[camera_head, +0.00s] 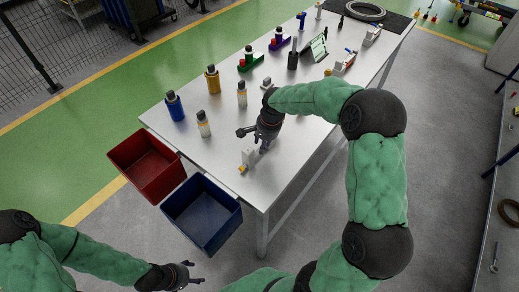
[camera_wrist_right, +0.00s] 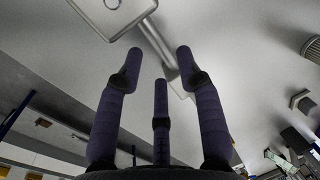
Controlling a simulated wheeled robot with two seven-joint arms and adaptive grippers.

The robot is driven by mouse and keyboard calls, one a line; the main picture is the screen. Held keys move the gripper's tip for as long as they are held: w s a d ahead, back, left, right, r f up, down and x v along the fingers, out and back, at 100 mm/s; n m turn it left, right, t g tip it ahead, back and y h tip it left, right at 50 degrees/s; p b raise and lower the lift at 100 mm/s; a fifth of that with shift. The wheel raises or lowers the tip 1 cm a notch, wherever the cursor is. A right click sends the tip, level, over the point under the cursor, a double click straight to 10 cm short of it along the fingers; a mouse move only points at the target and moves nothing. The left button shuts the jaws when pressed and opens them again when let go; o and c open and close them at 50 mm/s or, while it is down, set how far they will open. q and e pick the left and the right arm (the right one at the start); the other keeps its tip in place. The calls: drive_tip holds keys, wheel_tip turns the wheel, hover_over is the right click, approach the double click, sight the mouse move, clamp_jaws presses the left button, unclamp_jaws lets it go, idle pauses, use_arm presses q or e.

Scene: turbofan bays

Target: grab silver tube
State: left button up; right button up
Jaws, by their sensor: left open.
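A silver tube (camera_wrist_right: 158,45) shows in the right wrist view. It runs at a slant beyond the fingertips, between the left and right fingers, with a wider flat pale part (camera_wrist_right: 108,14) near its upper end. My right gripper (camera_wrist_right: 160,68) has its fingers spread, with no contact visible. In the head view, my right gripper (camera_head: 254,141) is low over the near part of the table (camera_head: 290,165) and hides what lies under it; I cannot make out the tube there. My left gripper (camera_head: 187,276) is open and empty at the bottom, away from the table.
A red bin (camera_head: 149,168) and a blue bin (camera_head: 203,212) stand at the table's near left end. A small white part (camera_head: 248,156) sits beside my right gripper. Bottles, including a blue one (camera_head: 175,106) and a yellow one (camera_head: 213,80), stand on the table's left side.

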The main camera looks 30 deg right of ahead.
drive_tip(key=f, duration=0.2)
drive_tip(key=f+b, duration=0.1)
drive_tip(key=f, duration=0.1)
drive_tip(key=shift+w, duration=0.35)
clamp_jaws()
drive_tip(key=shift+r, duration=0.1)
